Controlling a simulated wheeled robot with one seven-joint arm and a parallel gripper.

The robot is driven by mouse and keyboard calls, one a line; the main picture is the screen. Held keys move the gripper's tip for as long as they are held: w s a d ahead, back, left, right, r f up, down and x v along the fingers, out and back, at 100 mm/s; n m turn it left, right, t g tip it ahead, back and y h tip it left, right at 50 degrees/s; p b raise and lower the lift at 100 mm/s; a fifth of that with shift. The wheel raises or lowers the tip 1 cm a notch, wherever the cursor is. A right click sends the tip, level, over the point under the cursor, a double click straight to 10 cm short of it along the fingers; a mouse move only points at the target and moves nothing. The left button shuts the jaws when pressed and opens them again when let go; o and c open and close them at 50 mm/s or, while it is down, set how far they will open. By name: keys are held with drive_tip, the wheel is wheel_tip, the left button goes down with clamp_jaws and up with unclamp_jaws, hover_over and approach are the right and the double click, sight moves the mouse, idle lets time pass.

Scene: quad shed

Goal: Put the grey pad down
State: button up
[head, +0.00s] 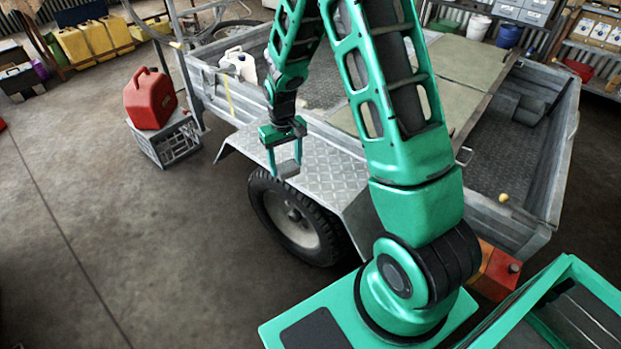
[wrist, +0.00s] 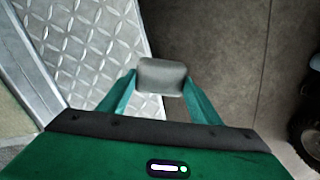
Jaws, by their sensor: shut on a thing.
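The grey pad (wrist: 162,77) is a small rounded block between my fingertips in the wrist view. My gripper (head: 286,167) is shut on it, with a finger against each side. In the head view my gripper hangs at the outer edge of the trailer's chequer-plate mudguard (head: 315,165), above the tyre (head: 298,222). In the wrist view the pad lies across the line between the mudguard (wrist: 90,45) and the concrete floor. I cannot tell whether the pad touches the plate. The pad is hard to make out in the head view.
A red fuel can (head: 150,100) stands on a grey crate (head: 168,143) left of the trailer. A white jug (head: 238,66) is at the trailer's near side.

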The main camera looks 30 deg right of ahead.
drive_tip(key=shift+w+a, duration=0.1)
drive_tip(key=shift+a, duration=0.25)
drive_tip(key=shift+s+d+r+m, duration=0.15)
drive_tip(key=shift+s+r+m, duration=0.2)
drive_tip(key=shift+m, duration=0.25)
drive_tip(key=s+d+r+m, duration=0.3)
drive_tip(key=s+r+m, duration=0.3)
drive_tip(key=m, duration=0.6)
drive_tip(key=shift+m, duration=0.3)
drive_tip(key=d+f, duration=0.2)
drive_tip(key=d, duration=0.1)
drive_tip(key=w+d+f, duration=0.1)
drive_tip(key=d+f, duration=0.2)
drive_tip(key=d, duration=0.1)
drive_tip(key=d+f, duration=0.3)
drive_tip(key=d, duration=0.1)
drive_tip(key=shift+w, duration=0.15)
drive_tip(key=shift+f, duration=2.05)
drive_tip(key=o, duration=1.4)
drive_tip(key=shift+f, duration=0.1)
